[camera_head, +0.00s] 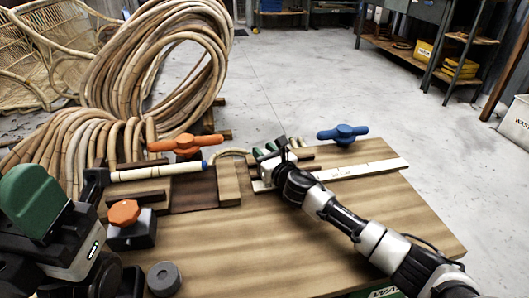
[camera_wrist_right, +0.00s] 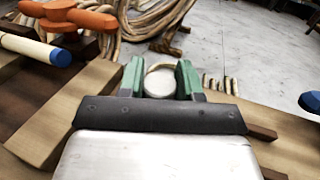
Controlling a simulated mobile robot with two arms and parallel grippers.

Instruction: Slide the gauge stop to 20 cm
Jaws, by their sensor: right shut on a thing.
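The white gauge scale (camera_head: 362,168) is a strip lying across the board to the right of my right gripper; its marks are too small to read. My right gripper (camera_wrist_right: 159,80) reaches down at the strip's left end, and it also shows in the head view (camera_head: 268,152). Its green fingers are shut on a round, pale-rimmed piece (camera_wrist_right: 159,68), which looks like the gauge stop's knob. The gripper hides most of the stop in the head view. My left gripper (camera_head: 35,202) is close at the left edge with one green finger showing; its opening cannot be seen.
The wooden bench (camera_head: 330,225) has clear room at front right. An orange handle (camera_head: 186,144), a blue-tipped rod (camera_head: 160,172), an orange-knobbed block (camera_head: 124,213) and a grey disc (camera_head: 163,279) stand left. A blue handle (camera_head: 342,134) is behind the scale. Rattan coils (camera_head: 150,60) are behind.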

